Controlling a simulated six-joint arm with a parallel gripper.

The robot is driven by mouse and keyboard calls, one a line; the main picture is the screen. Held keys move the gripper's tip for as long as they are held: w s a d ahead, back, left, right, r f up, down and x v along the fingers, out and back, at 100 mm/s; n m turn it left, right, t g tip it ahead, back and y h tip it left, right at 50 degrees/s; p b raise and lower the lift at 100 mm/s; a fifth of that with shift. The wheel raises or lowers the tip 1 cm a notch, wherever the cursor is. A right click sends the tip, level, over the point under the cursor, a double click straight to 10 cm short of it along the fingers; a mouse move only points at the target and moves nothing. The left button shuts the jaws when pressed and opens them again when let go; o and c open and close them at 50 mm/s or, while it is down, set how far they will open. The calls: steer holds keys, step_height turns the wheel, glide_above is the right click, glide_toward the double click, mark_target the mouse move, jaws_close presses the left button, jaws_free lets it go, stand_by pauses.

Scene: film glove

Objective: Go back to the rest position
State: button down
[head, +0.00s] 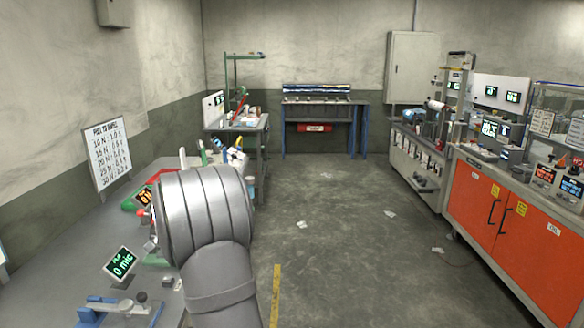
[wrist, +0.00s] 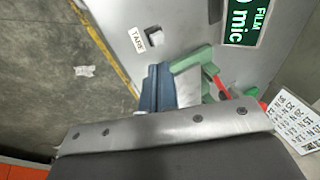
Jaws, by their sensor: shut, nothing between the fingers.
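My gripper (wrist: 158,78) shows in the wrist view as two blue-grey fingers side by side beyond the riveted grey cuff. It is shut and empty, above the grey bench (head: 65,245). In the head view my silver ribbed arm stands in front and hides the gripper. A green film display (head: 120,263) reading "0 mic" stands on the bench; it also shows at the top right of the wrist view (wrist: 250,18). A white button (wrist: 156,33) labelled TARE is on the bench surface.
A green fixture (wrist: 190,62) with a red part lies close beside the fingers. A blue device (head: 95,312) sits at the bench's near end. A white board with numbers (head: 107,152) stands at the bench's left edge. Open floor (head: 330,230) lies to the right, with orange cabinets (head: 500,225) beyond.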

steer(key=v, duration=0.9)
steer(key=shift+s+d+f+n+h, duration=0.1)
steer(key=shift+s+f+n+h, duration=0.1)
steer(key=shift+f+h, duration=0.5)
steer(key=shift+s+f+n+h, duration=0.2)
steer(key=shift+f+h, duration=0.15)
steer(key=shift+f, duration=0.55)
steer(key=shift+s+d+f+n+h, duration=0.1)
steer(key=shift+s+f+n+h, duration=0.1)
steer(key=shift+f+h, duration=0.5)
steer(key=shift+f, duration=0.1)
steer(key=shift+w+y, duration=0.1)
steer(key=shift+y, duration=0.15)
